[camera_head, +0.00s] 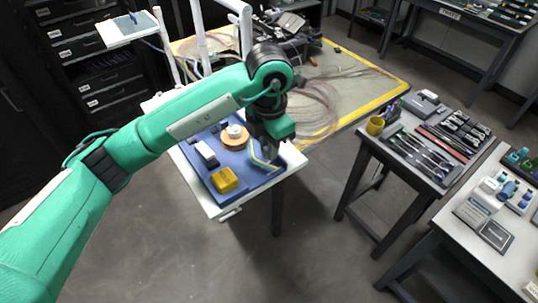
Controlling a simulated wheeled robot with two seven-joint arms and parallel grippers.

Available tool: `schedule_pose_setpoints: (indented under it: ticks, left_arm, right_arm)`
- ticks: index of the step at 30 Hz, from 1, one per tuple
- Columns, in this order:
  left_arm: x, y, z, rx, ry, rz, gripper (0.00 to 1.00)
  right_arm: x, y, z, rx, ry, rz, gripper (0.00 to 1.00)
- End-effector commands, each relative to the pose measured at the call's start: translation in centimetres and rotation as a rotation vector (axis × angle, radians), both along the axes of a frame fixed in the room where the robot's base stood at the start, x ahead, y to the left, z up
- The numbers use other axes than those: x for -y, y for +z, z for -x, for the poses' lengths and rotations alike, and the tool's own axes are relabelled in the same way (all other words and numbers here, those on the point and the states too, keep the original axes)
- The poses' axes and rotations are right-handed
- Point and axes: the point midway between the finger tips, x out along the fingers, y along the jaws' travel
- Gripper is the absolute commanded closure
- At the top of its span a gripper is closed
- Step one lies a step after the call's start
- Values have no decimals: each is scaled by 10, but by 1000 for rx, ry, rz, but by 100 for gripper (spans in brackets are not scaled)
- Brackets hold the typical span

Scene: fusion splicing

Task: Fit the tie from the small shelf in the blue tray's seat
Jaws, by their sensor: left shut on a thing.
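The blue tray (210,177) lies on a small white table in the middle of the view. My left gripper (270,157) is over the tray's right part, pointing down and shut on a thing. A thin pale-yellow piece (256,166) shows at its fingertips; it looks like the tie, but it is small and partly hidden by the gripper. I cannot tell whether it touches the tray. The seat cannot be made out. The small shelf (118,32) stands at the upper left with a thin blue object on it. My right gripper is not in view.
In the tray are a yellow block (224,180), a grey-white box (206,153) and an orange disc with a white roll (235,134). Behind is a yellow-edged table (375,88) with coiled fibre. Tool tables stand at right, with a yellow cup (375,125).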

Motion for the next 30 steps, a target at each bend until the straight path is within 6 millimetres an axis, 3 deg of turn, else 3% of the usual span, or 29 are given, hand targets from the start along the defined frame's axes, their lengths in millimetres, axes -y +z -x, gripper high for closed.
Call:
schedule_pose_setpoints:
  ticks: [7,13,23,24,27,30]
  left_arm:
    - [0,-14,1,-4,1,0,100]
    - [0,-40,1,-3,0,-2,100]
    - [0,-45,0,0,0,-1,100]
    - [0,-45,0,0,0,-1,84]
    - [0,-44,0,-1,0,-1,65]
    - [0,-44,0,-1,0,-1,65]
  right_arm:
    - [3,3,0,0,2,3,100]
    - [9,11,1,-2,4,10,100]
    - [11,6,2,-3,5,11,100]
    - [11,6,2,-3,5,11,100]
    - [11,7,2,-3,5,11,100]
    - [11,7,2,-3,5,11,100]
